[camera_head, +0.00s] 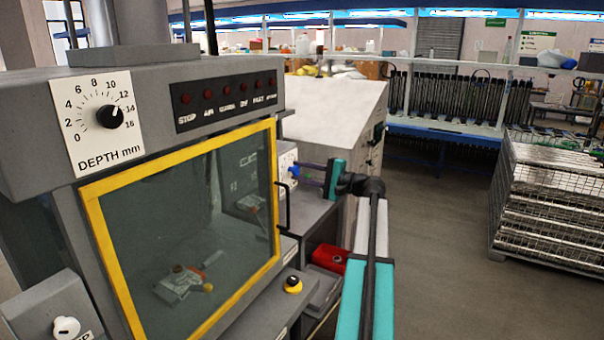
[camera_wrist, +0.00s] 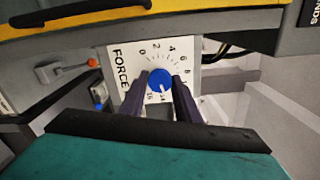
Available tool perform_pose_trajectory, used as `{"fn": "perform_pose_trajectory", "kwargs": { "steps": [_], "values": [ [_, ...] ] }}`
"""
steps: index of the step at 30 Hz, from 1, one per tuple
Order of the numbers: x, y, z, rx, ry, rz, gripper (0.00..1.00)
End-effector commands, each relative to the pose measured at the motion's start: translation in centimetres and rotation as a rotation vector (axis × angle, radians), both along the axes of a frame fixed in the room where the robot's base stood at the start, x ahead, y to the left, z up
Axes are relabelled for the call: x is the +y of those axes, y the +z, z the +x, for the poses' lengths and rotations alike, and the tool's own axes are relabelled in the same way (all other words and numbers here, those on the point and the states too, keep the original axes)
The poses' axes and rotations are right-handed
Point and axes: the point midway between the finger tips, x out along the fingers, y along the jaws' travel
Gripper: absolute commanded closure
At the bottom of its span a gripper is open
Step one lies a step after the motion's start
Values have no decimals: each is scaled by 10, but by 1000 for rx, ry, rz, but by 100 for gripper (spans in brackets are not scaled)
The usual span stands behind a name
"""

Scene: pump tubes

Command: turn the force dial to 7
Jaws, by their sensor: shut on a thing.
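The force dial is a blue knob (camera_wrist: 160,80) on a white plate (camera_wrist: 124,72) marked FORCE with a numbered scale. In the wrist view its pale pointer mark faces down, roughly towards the 14; the exact reading is hard to make out. My gripper (camera_wrist: 159,85) has one dark finger on each side of the knob and is shut on it. In the head view my gripper (camera_head: 303,173) reaches left to the plate beside the machine, and the blue knob (camera_head: 293,171) shows small at its fingertips. Parts of the scale are hidden by the fingers.
A DEPTH dial (camera_head: 110,117) sits on the machine's upper left front. A yellow-framed window (camera_head: 180,230) with a black handle is left of my arm. A yellow button (camera_head: 293,284) and a red bin (camera_head: 330,258) are below. The floor to the right is open up to a wire crate (camera_head: 548,200).

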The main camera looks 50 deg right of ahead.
Motion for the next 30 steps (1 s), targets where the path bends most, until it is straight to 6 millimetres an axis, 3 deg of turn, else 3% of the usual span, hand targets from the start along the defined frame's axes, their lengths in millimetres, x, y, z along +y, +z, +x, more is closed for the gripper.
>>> {"fn": "perform_pose_trajectory", "kwargs": {
  "steps": [11,30],
  "values": [
    [-1,-4,0,-24,0,-95,93],
    [-1,-5,-1,-104,-1,-425,93]
  ]
}}
